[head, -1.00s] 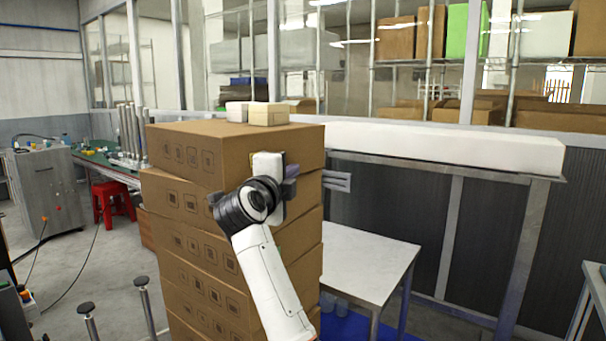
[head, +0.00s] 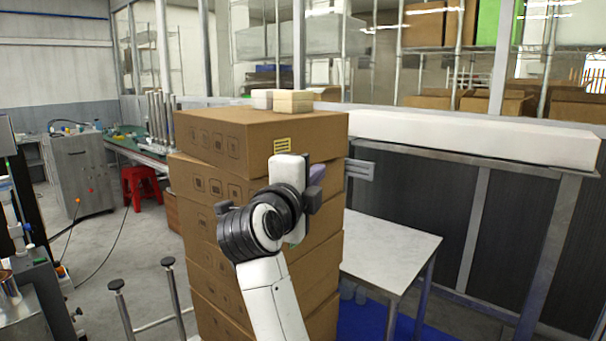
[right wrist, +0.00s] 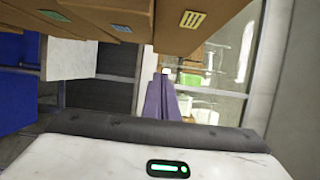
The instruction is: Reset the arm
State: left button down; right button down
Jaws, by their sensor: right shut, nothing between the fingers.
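My right gripper (head: 318,173) shows in the head view at the end of my white and black arm, in front of the carton stack. Its purple-grey fingers point away to the right and are partly hidden by the gripper body. In the right wrist view the fingers (right wrist: 162,100) are together and empty. The stack of brown cardboard cartons (head: 225,136) stands behind the arm; the arm covers part of its front. Carton undersides or sides (right wrist: 190,22) fill the top of the wrist view. I cannot tell the exact gap between gripper and cartons. My left gripper is not in view.
Two small pale boxes (head: 292,102) lie on the top carton. A white-topped table (head: 385,246) stands right of the stack, with a blue surface (head: 375,322) beneath. A red stool (head: 140,184) and grey cabinet (head: 82,175) are left. Metal posts (head: 171,285) stand front left.

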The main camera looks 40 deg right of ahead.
jog(key=shift+s, duration=0.1)
jog(key=s+a+f+n+t+y, duration=0.2)
jog(key=a+f+n+t+y, duration=0.1)
jog(key=a+f+n+y, duration=0.5)
jog(key=s+a+f+n+t+y, duration=0.1)
jog(key=a+f+n+t+y, duration=0.3)
jog(key=f+n, duration=0.7)
jog(key=s+a+f+n+t+y, duration=0.2)
jog(key=a+f+n+y, duration=0.3)
jog(key=a+f+n, duration=0.45)
jog(key=s+f+n+g, duration=0.1)
jog(key=s+f+g, duration=0.4)
jog(key=s+f, duration=0.6)
jog(key=s+f+n+g, duration=0.1)
jog(key=s+f+g, duration=0.4)
jog(key=s+f, duration=0.6)
notch_tip(320, 180, down, 6)
jog(key=shift+d+f+n+g, duration=0.15)
jog(key=shift+d+n+g, duration=0.2)
jog(key=shift+d, duration=0.1)
